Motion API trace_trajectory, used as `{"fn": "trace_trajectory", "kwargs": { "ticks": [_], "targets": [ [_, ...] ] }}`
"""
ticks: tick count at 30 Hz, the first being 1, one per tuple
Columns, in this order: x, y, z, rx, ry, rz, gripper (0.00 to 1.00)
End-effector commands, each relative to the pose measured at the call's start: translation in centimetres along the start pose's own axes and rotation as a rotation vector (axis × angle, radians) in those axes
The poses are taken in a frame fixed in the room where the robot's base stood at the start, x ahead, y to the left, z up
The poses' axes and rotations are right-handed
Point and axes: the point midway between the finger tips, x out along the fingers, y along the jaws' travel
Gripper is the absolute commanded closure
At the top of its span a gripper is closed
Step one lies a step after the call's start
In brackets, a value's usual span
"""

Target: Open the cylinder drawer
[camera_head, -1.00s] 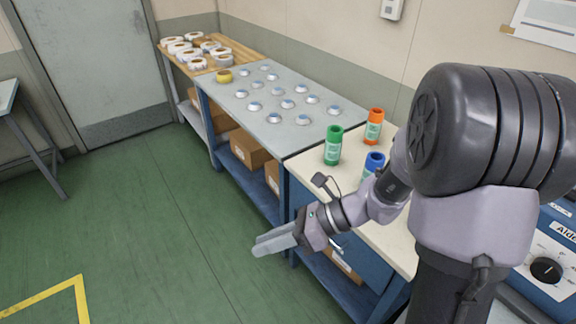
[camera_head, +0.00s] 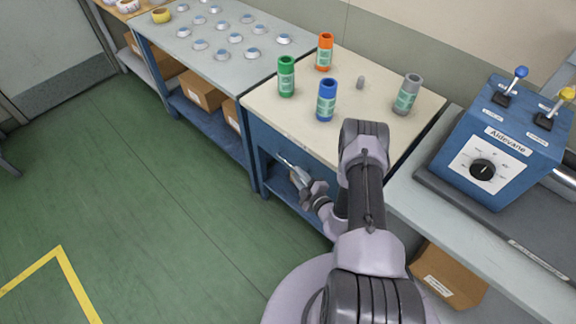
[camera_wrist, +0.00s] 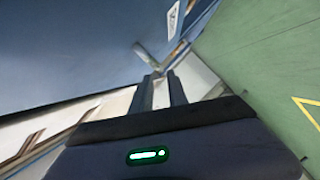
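The cylinder drawer (camera_head: 264,138) is the blue front under the cream worktop, and it looks closed. Its metal handle (camera_wrist: 146,55) shows in the wrist view as a short pale bar just beyond my fingertips. My gripper (camera_wrist: 154,80) points at the blue front with its fingers near the handle's lower end. I cannot tell whether they touch it or how far apart they are. In the head view my gripper (camera_head: 285,163) is in front of the drawer and hides part of it. A drawer label (camera_wrist: 174,18) shows in the wrist view.
Green (camera_head: 286,76), blue (camera_head: 326,100), orange (camera_head: 324,52) and grey (camera_head: 407,95) cylinders stand on the cream worktop (camera_head: 282,112). A blue control box (camera_head: 495,145) stands at the right. The green floor (camera_head: 140,215) at the left is clear.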

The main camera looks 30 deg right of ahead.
Motion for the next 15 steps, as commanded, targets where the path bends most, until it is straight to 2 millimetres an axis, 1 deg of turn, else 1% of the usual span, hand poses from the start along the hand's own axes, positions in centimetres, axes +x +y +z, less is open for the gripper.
{"fn": "trace_trajectory", "kwargs": {
  "ticks": [1,6,10,15],
  "targets": [
    [1.2,-0.3,0.1,-0.004,0.004,0.0,0.8],
    [4.6,-0.2,0.0,-0.004,0.004,0.0,0.8],
    [6.5,-0.2,0.0,-0.002,0.003,0.0,0.8],
    [7.7,-0.1,-0.1,-0.002,0.002,-0.002,0.8]
  ]
}}
